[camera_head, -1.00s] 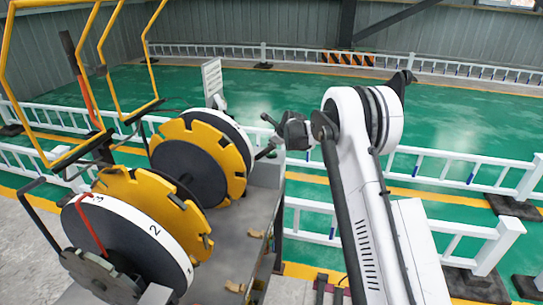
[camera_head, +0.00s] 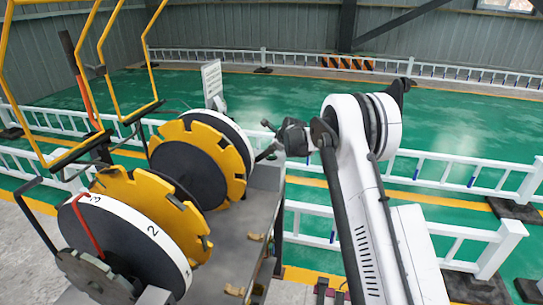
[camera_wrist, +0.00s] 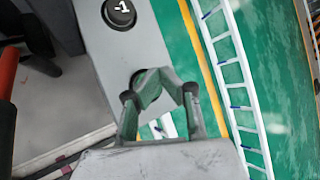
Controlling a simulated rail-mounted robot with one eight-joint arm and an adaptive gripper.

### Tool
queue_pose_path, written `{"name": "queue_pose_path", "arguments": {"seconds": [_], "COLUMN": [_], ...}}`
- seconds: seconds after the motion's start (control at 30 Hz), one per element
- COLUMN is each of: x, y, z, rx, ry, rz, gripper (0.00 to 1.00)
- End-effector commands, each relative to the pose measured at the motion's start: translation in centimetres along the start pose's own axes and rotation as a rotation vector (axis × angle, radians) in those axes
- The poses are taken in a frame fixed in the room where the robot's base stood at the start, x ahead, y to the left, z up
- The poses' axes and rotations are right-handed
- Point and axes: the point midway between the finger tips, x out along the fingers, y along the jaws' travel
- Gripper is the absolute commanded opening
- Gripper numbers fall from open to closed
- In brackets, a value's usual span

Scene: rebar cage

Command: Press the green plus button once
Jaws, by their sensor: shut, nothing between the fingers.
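In the wrist view, my gripper (camera_wrist: 158,82) is shut and empty, over a grey panel (camera_wrist: 105,75). A round dark button (camera_wrist: 119,12) with a pale mark like "-1" sits at the panel's upper end. Another dark round part (camera_wrist: 137,77) is mostly hidden behind the fingertips; I cannot tell its colour or mark, or whether the fingers touch it. No green plus button can be made out. In the head view, my gripper (camera_head: 264,153) is small and dark, at the far right end of the grey machine table (camera_head: 233,228).
Yellow notched wheels (camera_head: 150,207) with white numbered rims stand on the machine, left of my gripper. Yellow bent bars (camera_head: 75,75) rise at the left. White railings (camera_head: 455,180) cross the green floor behind and to the right. A white sign board (camera_head: 212,80) stands behind the machine.

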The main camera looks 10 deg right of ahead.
Motion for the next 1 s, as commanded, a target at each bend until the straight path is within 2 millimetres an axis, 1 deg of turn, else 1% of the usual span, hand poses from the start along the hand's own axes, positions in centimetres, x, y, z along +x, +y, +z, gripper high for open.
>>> {"name": "queue_pose_path", "arguments": {"seconds": [0.57, 1.0], "x": [0.01, 0.64], "y": [0.01, 0.47], "z": [-0.01, -0.47], "rx": [0.0, 0.0], "ry": [0.0, 0.0], "rz": [0.0, 0.0], "gripper": [0.0, 0.0]}}
